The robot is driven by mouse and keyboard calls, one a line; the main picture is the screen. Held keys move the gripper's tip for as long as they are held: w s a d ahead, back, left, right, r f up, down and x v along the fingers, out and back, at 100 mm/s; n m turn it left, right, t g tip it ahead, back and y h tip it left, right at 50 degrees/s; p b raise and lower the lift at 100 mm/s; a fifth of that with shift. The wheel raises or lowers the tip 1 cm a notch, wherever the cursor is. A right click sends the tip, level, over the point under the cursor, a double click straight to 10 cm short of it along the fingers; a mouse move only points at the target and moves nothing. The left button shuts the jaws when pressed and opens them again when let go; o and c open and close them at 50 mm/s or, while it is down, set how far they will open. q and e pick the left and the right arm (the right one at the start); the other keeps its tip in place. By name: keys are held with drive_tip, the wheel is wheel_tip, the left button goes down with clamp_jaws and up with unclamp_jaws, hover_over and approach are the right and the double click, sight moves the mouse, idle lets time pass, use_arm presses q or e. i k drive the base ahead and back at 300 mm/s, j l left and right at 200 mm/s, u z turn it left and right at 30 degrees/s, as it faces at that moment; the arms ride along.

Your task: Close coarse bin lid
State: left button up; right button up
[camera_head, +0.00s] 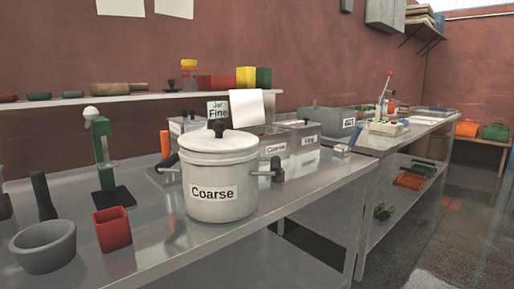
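The white cylindrical bin labelled "Coarse" (214,194) stands upright near the front edge of the metal table. Its pale round lid (217,141) lies across the top and looks level, with a dark knob (219,127) in its middle. I cannot tell whether the lid is fully seated. Metal side handles with dark grips stick out on both sides of the bin. Neither of my grippers is in view.
A red square cup (113,229), a grey bowl (44,247) and a green stand (103,158) are left of the bin on the metal table (178,253). Several labelled metal boxes (299,137) stand behind.

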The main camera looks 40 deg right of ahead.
sight(246, 107)
drive_tip(key=l+u, duration=0.15)
drive_tip(key=l, duration=0.3)
drive_tip(key=k+l+u, duration=0.1)
drive_tip(key=l, duration=0.4)
drive_tip(key=l+u, duration=0.15)
drive_tip(key=l, duration=0.3)
drive_tip(key=k+l+u, duration=0.15)
drive_tip(key=l, duration=0.3)
drive_tip(key=k+l+u, duration=0.15)
drive_tip(key=l, duration=0.3)
drive_tip(key=k+l+u, duration=0.1)
drive_tip(key=l, duration=0.3)
drive_tip(key=k+l+u, duration=0.15)
drive_tip(key=l, duration=0.25)
drive_tip(key=k+l+u, duration=0.15)
drive_tip(key=l, duration=0.25)
drive_tip(key=k, duration=0.05)
